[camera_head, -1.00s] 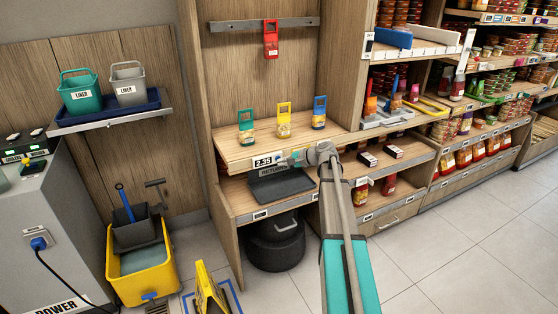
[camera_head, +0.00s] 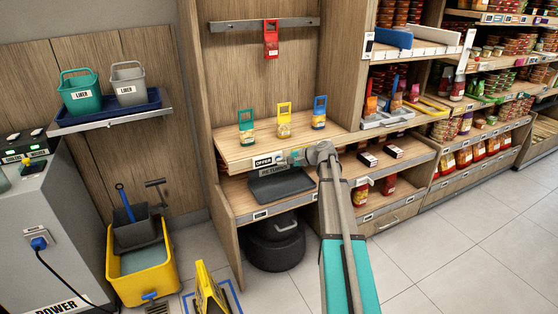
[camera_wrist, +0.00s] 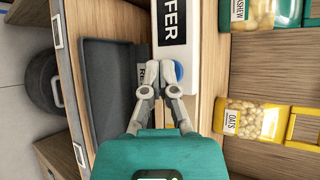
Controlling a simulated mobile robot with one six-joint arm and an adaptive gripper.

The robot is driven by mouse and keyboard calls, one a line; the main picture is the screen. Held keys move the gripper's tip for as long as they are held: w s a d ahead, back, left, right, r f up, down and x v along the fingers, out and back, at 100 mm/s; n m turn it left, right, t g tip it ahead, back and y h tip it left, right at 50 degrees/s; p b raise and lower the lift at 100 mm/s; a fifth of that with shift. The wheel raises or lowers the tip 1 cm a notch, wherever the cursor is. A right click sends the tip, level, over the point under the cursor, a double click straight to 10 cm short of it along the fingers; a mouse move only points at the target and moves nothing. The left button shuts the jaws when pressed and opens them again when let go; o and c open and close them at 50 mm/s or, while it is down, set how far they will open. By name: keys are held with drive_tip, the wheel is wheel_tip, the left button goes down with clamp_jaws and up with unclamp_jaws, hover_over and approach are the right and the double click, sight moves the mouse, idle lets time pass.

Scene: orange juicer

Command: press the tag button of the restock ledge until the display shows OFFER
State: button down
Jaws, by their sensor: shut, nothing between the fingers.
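The restock ledge (camera_head: 236,155) is the wooden shelf edge at the centre of the head view. Its display (camera_head: 264,162) reads OFFER, and the end of that word shows large in the wrist view (camera_wrist: 172,22). The round blue tag button (camera_wrist: 178,70) is beside the display, partly covered by my fingers in the wrist view. My gripper (camera_wrist: 162,82) is shut and empty, its fingertips at the button. Whether they touch it, I cannot tell. In the head view my gripper (camera_head: 292,158) is at the ledge's front, just right of the display.
Green, yellow (camera_head: 284,121) and blue tagged packs stand on the ledge. A dark tray (camera_head: 280,186) marked RETURN lies on the shelf below. A yellow bucket (camera_head: 142,273) stands on the floor at left.

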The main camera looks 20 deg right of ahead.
drive_tip(key=shift+s, duration=0.85)
drive_tip(key=shift+s+d, duration=0.1)
drive_tip(key=shift+s, duration=2.4)
drive_tip(key=shift+s, duration=0.15)
drive_tip(key=shift+s+d, duration=0.1)
drive_tip(key=shift+s, duration=2.75)
